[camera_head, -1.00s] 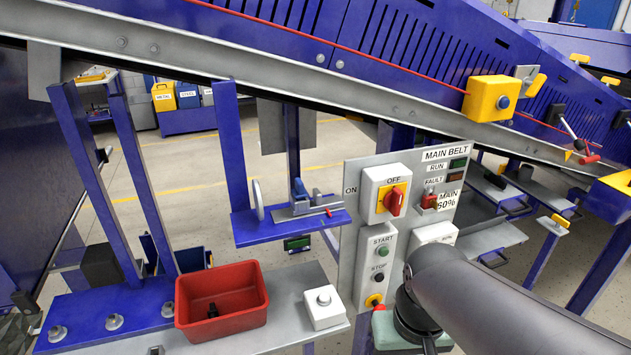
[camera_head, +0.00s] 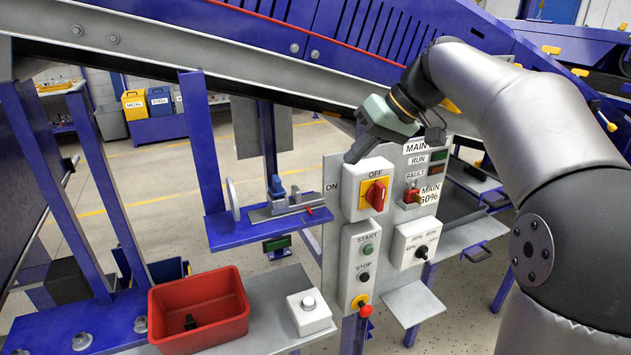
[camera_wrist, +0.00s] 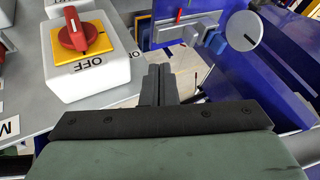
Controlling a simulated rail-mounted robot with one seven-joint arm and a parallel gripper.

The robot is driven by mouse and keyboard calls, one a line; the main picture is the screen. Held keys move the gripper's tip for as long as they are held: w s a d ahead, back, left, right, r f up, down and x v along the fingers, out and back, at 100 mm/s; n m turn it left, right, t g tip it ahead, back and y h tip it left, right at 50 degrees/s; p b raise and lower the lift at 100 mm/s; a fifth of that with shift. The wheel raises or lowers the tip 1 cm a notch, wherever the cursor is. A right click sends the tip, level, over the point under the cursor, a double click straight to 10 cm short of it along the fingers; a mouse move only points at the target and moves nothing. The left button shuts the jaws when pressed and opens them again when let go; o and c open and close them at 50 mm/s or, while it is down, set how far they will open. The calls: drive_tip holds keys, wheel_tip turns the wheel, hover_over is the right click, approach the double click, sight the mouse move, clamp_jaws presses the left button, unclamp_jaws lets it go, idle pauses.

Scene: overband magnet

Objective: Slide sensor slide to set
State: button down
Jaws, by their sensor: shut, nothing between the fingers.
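The sensor slide, a small blue block (camera_head: 276,188) on a grey rail (camera_head: 290,205), stands on a blue shelf (camera_head: 240,236). A red pointer marks the right part of the rail, and a pale disc (camera_head: 232,199) stands left of the block. In the wrist view the blue block (camera_wrist: 212,39), the grey rail (camera_wrist: 182,29) and the disc (camera_wrist: 244,31) show upside down beyond my fingers. My gripper (camera_head: 352,153) is shut and empty, up and to the right of the slide, above the switch panel. Its fingertips (camera_wrist: 158,71) are together and apart from the slide.
The panel's red OFF switch (camera_head: 376,194) is close below my gripper; it is large in the wrist view (camera_wrist: 82,36). START and STOP buttons (camera_head: 367,250) sit lower. A red bin (camera_head: 200,312) and white button box (camera_head: 309,313) stand below the shelf. A sloping beam (camera_head: 200,60) runs above.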

sight(313, 199)
drive_tip(key=p+x, duration=0.1)
drive_tip(key=x, duration=0.6)
drive_tip(key=shift+a+f, duration=0.15)
drive_tip(key=a, duration=0.1)
drive_tip(key=s+a+p, duration=0.1)
drive_tip(key=a, duration=0.1)
drive_tip(key=shift+s, duration=0.2)
drive_tip(key=shift+a+f, duration=0.1)
drive_tip(key=shift+a, duration=0.25)
drive_tip(key=shift+s, duration=0.1)
drive_tip(key=shift+f, duration=0.1)
